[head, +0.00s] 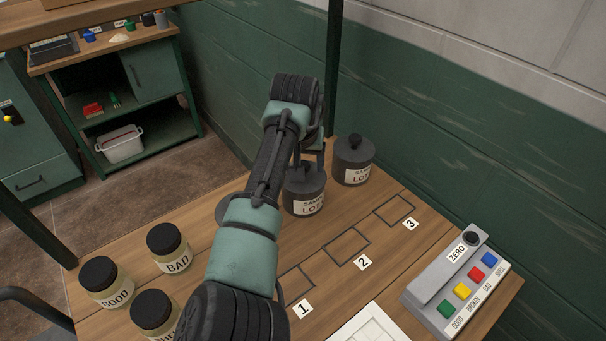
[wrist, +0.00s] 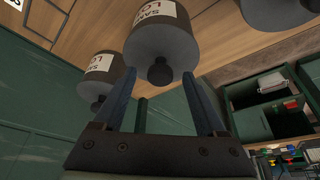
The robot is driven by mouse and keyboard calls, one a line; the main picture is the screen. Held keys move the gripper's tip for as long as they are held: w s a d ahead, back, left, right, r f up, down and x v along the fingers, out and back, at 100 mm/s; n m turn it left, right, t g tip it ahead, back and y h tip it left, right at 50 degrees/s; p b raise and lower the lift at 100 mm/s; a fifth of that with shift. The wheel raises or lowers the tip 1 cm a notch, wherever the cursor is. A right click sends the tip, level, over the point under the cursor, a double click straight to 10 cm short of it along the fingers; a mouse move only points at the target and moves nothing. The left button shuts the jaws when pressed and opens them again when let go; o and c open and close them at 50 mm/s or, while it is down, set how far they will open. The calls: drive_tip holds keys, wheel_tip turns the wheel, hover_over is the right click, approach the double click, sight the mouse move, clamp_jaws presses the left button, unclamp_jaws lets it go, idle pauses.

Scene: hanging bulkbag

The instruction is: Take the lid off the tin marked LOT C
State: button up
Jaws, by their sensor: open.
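Dark grey tins with knobbed lids stand on the wooden bench. The middle tin (head: 305,201) has a white label reading SAMPLE LOT, its letter not legible. A second tin (head: 353,172) stands to its right, its letter also unreadable. A third tin (head: 222,208) is mostly hidden behind my arm. My gripper (head: 307,163) is open over the middle tin. In the wrist view, that tin's lid knob (wrist: 160,71) appears between my open fingertips (wrist: 159,76), with gaps on both sides. Tins also show there at left (wrist: 100,77) and upper right (wrist: 280,14).
Outlined squares 1, 2 (head: 347,247) and 3 are empty where visible; my arm covers part of square 1. Jars GOOD (head: 107,284), BAD (head: 169,249) and a partly hidden one stand at left. A button box (head: 458,283) and white tray (head: 369,325) lie at front right.

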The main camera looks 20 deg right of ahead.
clamp_jaws()
idle(0.3)
